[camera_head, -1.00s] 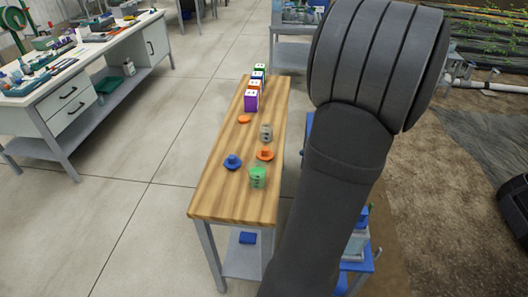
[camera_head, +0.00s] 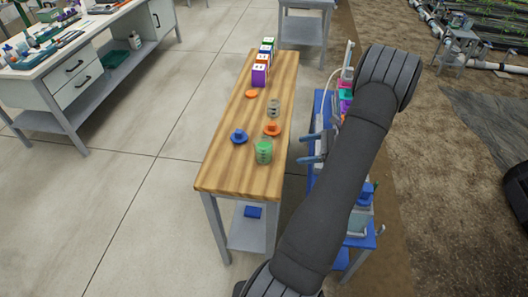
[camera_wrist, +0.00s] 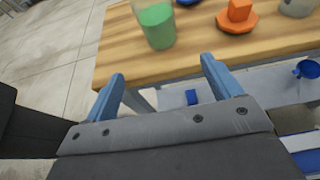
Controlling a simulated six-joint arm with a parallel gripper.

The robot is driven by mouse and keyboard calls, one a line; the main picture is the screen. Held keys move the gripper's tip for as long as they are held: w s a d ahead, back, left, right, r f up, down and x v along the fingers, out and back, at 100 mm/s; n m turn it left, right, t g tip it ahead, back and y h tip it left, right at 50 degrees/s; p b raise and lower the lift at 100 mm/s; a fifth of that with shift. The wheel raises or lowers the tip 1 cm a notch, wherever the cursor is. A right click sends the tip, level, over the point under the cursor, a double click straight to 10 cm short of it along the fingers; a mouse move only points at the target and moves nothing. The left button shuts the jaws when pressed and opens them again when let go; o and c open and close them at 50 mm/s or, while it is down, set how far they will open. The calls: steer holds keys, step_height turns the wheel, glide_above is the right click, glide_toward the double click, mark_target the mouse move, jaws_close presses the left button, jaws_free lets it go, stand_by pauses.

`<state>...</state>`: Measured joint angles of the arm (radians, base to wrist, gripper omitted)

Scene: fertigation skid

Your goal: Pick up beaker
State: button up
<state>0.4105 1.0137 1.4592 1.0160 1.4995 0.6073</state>
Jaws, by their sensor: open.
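A clear beaker with green contents (camera_head: 263,151) stands upright near the front of the wooden table (camera_head: 220,180). It also shows at the top of the wrist view (camera_wrist: 157,25), its upper part cut off. A second clear vessel with greyish contents (camera_head: 273,108) stands further back; only part of it shows in the wrist view (camera_wrist: 298,6). My gripper (camera_head: 303,148), with blue fingers, is beside the table's right edge, just right of the green beaker. In the wrist view my gripper (camera_wrist: 162,70) is open and empty, its fingers apart from the beaker.
A blue knobbed piece (camera_head: 239,136) and an orange one (camera_head: 272,129) lie close to the green beaker. The table's front end is clear.

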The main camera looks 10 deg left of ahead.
glide_toward(265, 145)
steer(key=s+a+f, duration=0.1)
steer(key=a+f, duration=0.1)
steer(key=s+a+f, duration=0.2)
steer(key=shift+x, duration=2.7)
steer(key=shift+a+r, duration=0.1)
steer(key=shift+r, duration=0.15)
steer(key=c, duration=1.2)
steer(key=shift+o, duration=0.2)
steer(key=shift+r, duration=0.45)
step_height(265, 145, up, 4)
steer(key=shift+f, duration=0.2)
steer(key=s+d+r, duration=0.3)
steer(key=d+r, duration=0.3)
steer(key=d, duration=0.5)
steer(key=shift+s+r, duration=0.25)
steer(key=shift+s, duration=0.15)
